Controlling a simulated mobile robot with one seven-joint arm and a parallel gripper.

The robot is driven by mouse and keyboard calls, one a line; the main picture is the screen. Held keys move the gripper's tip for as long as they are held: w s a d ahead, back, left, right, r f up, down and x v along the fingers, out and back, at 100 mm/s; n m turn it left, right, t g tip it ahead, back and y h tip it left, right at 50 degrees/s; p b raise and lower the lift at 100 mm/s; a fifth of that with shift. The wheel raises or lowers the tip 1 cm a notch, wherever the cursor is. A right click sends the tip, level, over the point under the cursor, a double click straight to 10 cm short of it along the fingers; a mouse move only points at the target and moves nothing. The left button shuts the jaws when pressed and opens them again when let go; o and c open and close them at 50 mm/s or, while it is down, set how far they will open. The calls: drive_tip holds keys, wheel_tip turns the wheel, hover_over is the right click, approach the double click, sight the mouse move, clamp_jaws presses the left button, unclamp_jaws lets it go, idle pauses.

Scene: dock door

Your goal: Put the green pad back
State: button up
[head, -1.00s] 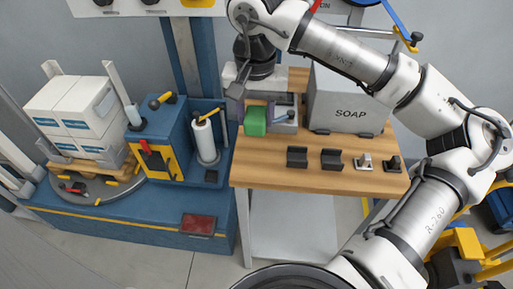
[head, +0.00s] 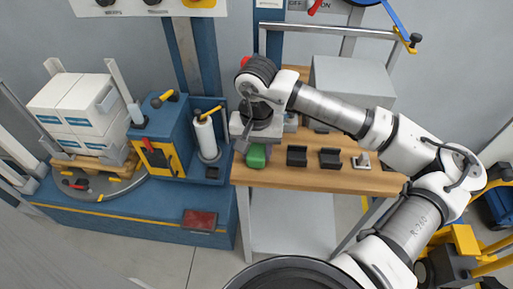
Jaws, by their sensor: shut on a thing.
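The green pad (head: 256,156) is a small green block near the left front of the wooden bench top, in the head view. My gripper (head: 255,148) is directly above it, pointing down, shut on the pad. The hand hides the pad's upper part and most of the fingers. A little purple shows beside the pad. I cannot tell whether the pad touches the bench top. Two dark holders, one (head: 297,156) and another (head: 330,158), stand in a row right of the pad, with a lighter grey one (head: 362,161) further right.
The wooden bench (head: 290,178) has a bare front strip. A grey box (head: 352,82) stands at its back right, partly behind my arm. Left of the bench are a blue machine (head: 165,135), a white roll (head: 206,138) and stacked white boxes (head: 75,110) on a pallet.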

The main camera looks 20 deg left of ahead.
sight(256, 150)
drive_tip(key=shift+f+b, duration=0.2)
drive_tip(key=shift+b, duration=0.1)
drive_tip(key=o, duration=0.9)
drive_tip(key=shift+r, duration=0.1)
drive_tip(key=shift+r+p, duration=0.2)
drive_tip(key=shift+p, duration=0.2)
wheel_tip(256, 150, up, 12)
drive_tip(key=shift+f+b, duration=0.1)
drive_tip(key=shift+b, duration=0.85)
